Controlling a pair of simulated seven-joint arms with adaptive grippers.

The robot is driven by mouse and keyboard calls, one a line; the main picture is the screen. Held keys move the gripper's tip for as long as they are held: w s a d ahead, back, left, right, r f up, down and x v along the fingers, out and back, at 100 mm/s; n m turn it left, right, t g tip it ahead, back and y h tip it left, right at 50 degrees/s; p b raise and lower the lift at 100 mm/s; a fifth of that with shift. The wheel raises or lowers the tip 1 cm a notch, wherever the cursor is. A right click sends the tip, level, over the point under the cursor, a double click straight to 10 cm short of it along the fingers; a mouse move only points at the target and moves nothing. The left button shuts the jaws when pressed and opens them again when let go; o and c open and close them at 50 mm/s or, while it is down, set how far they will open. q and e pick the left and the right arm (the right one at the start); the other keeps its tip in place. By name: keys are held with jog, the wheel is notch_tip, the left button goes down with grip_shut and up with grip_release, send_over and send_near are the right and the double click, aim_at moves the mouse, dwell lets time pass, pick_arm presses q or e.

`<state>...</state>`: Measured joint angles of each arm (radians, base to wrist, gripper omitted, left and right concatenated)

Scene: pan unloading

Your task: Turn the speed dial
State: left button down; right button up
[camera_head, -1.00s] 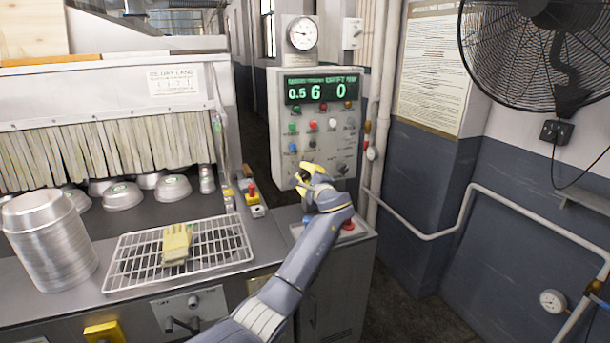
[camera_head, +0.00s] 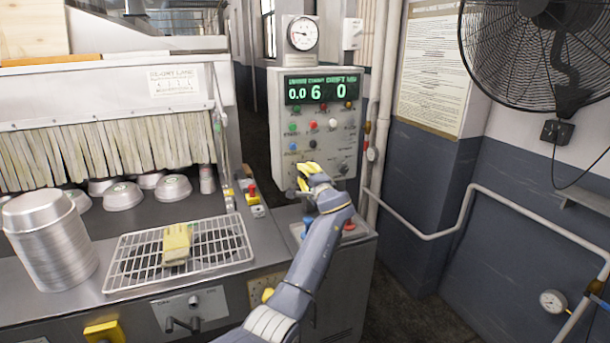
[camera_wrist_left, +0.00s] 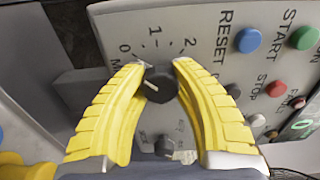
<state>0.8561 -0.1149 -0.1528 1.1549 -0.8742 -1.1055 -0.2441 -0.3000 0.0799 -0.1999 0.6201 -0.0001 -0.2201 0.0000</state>
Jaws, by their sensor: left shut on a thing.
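The control panel (camera_head: 318,130) is a grey box with coloured buttons and a green display (camera_head: 320,89) reading 0.0, 6 and 0. In the left wrist view the black speed dial (camera_wrist_left: 159,85) sits under a scale marked 0, 1 and 2. Its white pointer line slants toward the 0 side. My left gripper (camera_wrist_left: 160,66) has yellow fingers, one on each side of the dial, shut on it. In the head view the left gripper (camera_head: 306,176) is at the panel's lower left and hides the dial. My right gripper is not in view.
Another dark knob (camera_wrist_left: 164,145) is below the dial, between the fingers. Blue (camera_wrist_left: 247,40), red and green buttons are to the right in the wrist view.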

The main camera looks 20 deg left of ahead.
pick_arm(q)
jog(key=c, duration=0.9)
grip_release()
jog(key=shift+s+d, duration=0.1)
jog(key=shift+d, duration=0.05)
jog(key=v, duration=1.1)
jog(key=shift+s+d, duration=0.25)
jog(key=shift+s, duration=0.05)
